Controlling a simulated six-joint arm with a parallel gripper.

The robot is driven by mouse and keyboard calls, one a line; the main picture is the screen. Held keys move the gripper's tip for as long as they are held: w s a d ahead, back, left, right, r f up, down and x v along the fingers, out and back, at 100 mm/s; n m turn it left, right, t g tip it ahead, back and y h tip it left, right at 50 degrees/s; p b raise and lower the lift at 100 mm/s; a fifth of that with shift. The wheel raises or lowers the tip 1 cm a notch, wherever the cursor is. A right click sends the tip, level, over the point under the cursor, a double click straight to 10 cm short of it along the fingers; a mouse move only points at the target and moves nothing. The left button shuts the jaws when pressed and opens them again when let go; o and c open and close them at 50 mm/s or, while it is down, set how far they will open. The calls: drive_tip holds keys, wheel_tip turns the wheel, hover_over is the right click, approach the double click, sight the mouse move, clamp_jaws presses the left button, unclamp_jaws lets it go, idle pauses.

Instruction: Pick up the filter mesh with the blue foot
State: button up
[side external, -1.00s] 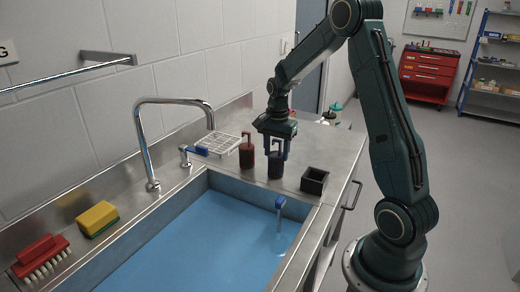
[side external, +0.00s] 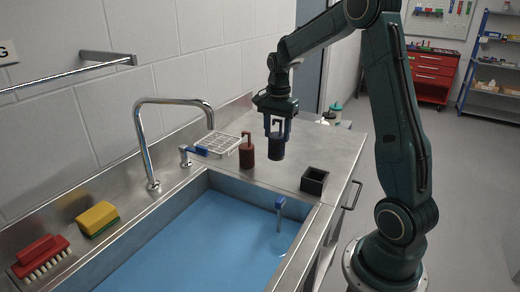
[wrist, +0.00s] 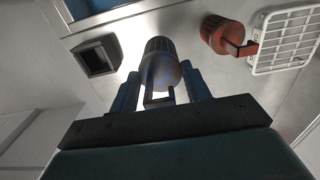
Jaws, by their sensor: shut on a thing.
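The filter mesh with the blue foot (side external: 276,149) is a dark, ribbed cylinder with a bluish end and a loop handle on top. My gripper (side external: 277,124) is shut on its handle and holds it upright above the steel counter. In the wrist view, the mesh (wrist: 160,62) hangs between the two fingers of my gripper (wrist: 160,92). A similar filter with a red-brown body (side external: 247,156) stands on the counter to its left, and also shows in the wrist view (wrist: 222,35).
A white wire rack (side external: 220,144) lies behind the red-brown filter. An open black square box (side external: 314,180) stands at the right. The blue-watered sink (side external: 225,225) with a blue-topped post (side external: 281,203) is in front. The tap (side external: 150,130) is at the left.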

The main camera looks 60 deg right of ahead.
wheel_tip(320, 180, up, 13)
drive_tip(key=shift+r, duration=0.15)
idle(0.8)
drive_tip(key=shift+r, duration=2.3)
drive_tip(key=w+a+n, duration=0.3)
drive_tip(key=a+n, duration=0.4)
drive_tip(key=a, duration=1.1)
wheel_tip(320, 180, down, 20)
drive_tip(key=shift+s+d+r, duration=0.15)
drive_tip(key=shift+s+d, duration=0.1)
wheel_tip(320, 180, down, 19)
drive_tip(key=shift+f, duration=0.2)
